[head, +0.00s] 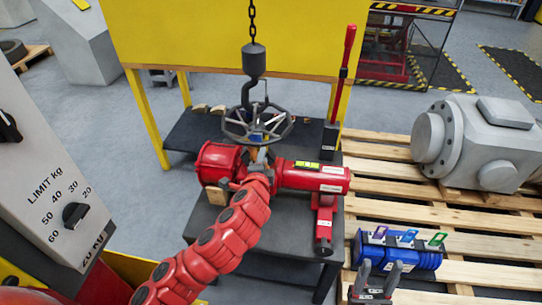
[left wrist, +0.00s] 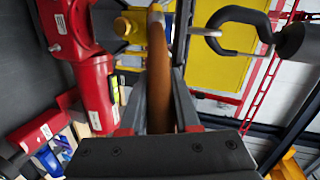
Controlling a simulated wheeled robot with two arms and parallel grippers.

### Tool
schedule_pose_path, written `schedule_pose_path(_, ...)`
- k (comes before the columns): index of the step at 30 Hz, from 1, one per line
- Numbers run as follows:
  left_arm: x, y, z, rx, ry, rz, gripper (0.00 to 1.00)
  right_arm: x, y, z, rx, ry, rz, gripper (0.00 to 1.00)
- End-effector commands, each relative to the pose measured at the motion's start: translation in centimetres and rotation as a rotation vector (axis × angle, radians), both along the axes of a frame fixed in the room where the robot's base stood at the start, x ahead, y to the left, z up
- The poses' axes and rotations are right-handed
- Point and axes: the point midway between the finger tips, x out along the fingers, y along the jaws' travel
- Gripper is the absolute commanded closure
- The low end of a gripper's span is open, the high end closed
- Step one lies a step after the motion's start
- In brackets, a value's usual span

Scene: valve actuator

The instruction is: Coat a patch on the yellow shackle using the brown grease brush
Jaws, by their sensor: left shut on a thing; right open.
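The brown grease brush (left wrist: 158,75) stands upright between the fingers of my left gripper (left wrist: 160,105) in the left wrist view. My left gripper is shut on its handle. The brush's far end is pale, at the top edge of that view. The yellow shackle (left wrist: 131,26) is just left of the brush's far end, beside the red actuator. I cannot tell whether brush and shackle touch. In the head view my left gripper (head: 260,161) is over the middle of the actuator, and the shackle is not clear there. My right gripper (head: 376,283) is open and empty at the bottom.
The red valve actuator (head: 322,177) lies on a dark table below a spoked handwheel (head: 238,130) and a chain hook (head: 254,62). The hook (left wrist: 212,32) is close right of the brush. A blue cylinder with coloured tags (head: 402,250) and a grey housing (head: 490,140) rest on pallets.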

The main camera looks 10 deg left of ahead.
Motion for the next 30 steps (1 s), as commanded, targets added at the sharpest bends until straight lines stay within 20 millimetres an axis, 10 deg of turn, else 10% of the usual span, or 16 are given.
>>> schedule_pose_path(11, -0.1, 0.4, 0.1, 0.001, -0.004, -0.001, 1.0, 0.0, 0.0, 0.3, 0.0, 0.0, 0.0, 0.46)
schedule_pose_path(30, -5.9, 0.6, 0.1, 0.0, -0.002, -0.001, 1.0, 0.0, 0.0, 1.3, 0.0, 0.0, 0.0, 0.46)
